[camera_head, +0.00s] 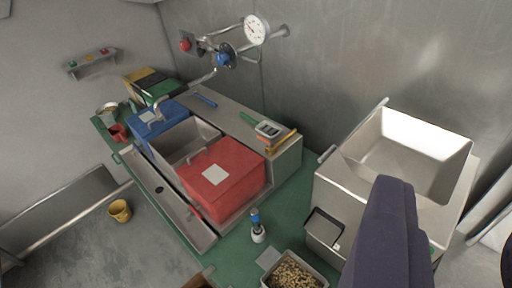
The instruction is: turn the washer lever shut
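No part is clearly recognisable as the washer lever. A steel basin unit (336,194) stands at the right, with an open, empty tub and a thin bar (372,114) slanting along its left rim. I cannot tell whether that bar is a lever. On the back wall, a pipe assembly carries a blue valve part (226,56), a red knob (185,45) and a round gauge (256,30). A dark purple block, probably part of my arm, covers the front of the basin unit. My gripper's fingertips are not in view.
A green bench holds a red box (240,172), a blue box (142,132), an open steel basin (190,140) between them, a small blue-topped bottle (258,228) and a tray of beans (305,262). A yellow bucket (120,210) stands on the grey floor at left.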

